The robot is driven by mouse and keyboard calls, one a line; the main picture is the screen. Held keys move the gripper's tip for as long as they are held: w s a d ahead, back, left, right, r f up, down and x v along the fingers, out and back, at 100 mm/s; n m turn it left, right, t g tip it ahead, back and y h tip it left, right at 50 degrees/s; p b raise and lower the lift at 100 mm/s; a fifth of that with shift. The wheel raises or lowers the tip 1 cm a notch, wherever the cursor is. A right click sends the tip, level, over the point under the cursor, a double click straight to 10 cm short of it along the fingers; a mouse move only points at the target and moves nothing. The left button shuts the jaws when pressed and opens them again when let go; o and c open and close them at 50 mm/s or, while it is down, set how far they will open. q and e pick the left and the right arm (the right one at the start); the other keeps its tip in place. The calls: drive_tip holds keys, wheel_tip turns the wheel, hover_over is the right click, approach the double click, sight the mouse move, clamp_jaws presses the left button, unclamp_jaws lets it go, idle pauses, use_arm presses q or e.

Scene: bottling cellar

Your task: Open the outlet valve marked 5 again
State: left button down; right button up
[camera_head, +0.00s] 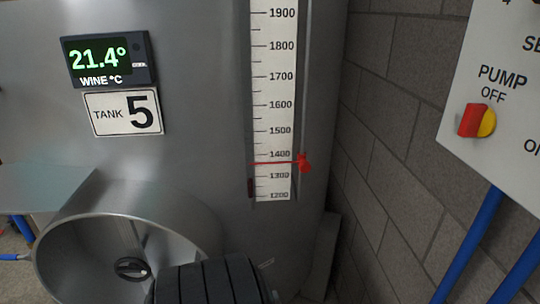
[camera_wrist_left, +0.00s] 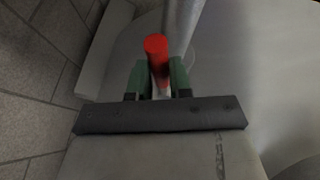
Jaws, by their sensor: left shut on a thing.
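In the left wrist view my left gripper (camera_wrist_left: 158,78) has its two green fingers closed on a red handle (camera_wrist_left: 156,46), one finger on each side. The handle's rounded red end stands out beyond the fingers. A grey metal pipe (camera_wrist_left: 184,25) runs up right behind it. The valve body is hidden, and I cannot tell from the handle how far the valve is turned. In the head view the plate marked TANK 5 (camera_head: 124,113) is on the steel tank (camera_head: 205,110). The valve and my left gripper do not show there. My right gripper is in neither view.
A level scale (camera_head: 273,120) has a red pointer (camera_head: 303,162) between 1300 and 1400. A display (camera_head: 108,60) reads 21.4°. A round metal manway (camera_head: 125,245) juts out lower left. A block wall (camera_head: 385,130) and a pump panel (camera_head: 480,60) close the right side.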

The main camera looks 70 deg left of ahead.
use_arm(q)
drive_tip(key=shift+s+a+r+m+p, duration=0.1)
drive_tip(key=shift+s+r+m+p, duration=0.2)
drive_tip(key=shift+p, duration=0.25)
drive_tip(key=shift+s+m+p, duration=0.3)
drive_tip(key=shift+p, duration=0.1)
drive_tip(key=shift+s+a+f+m+t, duration=0.1)
drive_tip(key=shift+s+f+m+t, duration=0.15)
drive_tip(key=shift+m+t, duration=0.05)
drive_tip(key=c, duration=1)
unclamp_jaws()
drive_tip(key=shift+c, duration=0.2)
